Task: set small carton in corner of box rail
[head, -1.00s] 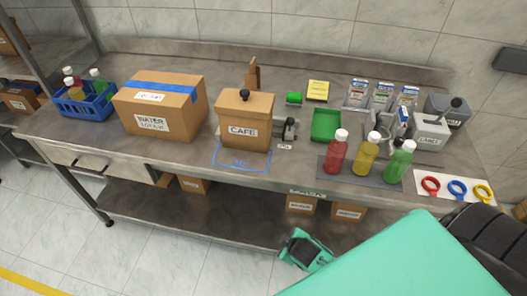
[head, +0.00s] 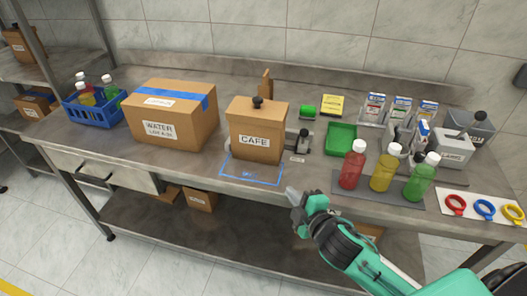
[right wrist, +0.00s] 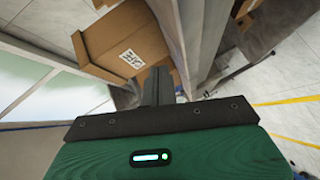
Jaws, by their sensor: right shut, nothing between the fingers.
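A small brown carton labelled CAFE (head: 255,142), with a black knob on top, stands upright on the steel bench in the head view. It stands at the back of a blue outlined square (head: 250,173). A grey metal fixture (head: 303,141) is partly hidden behind its right side, and a brown upright piece shows behind it; I cannot tell whether the carton touches either. My right gripper (head: 292,192) is shut and empty, in front of the bench edge, right of the outline. In the right wrist view its dark fingers (right wrist: 158,88) are together. My left gripper is not in view.
A large WATER carton (head: 165,125) stands left of the CAFE carton, beside a blue crate (head: 90,121) of bottles. Right are a green tray (head: 341,152), red, yellow and green bottles, and coloured rings (head: 485,208). A labelled carton (right wrist: 125,45) shows in the wrist view.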

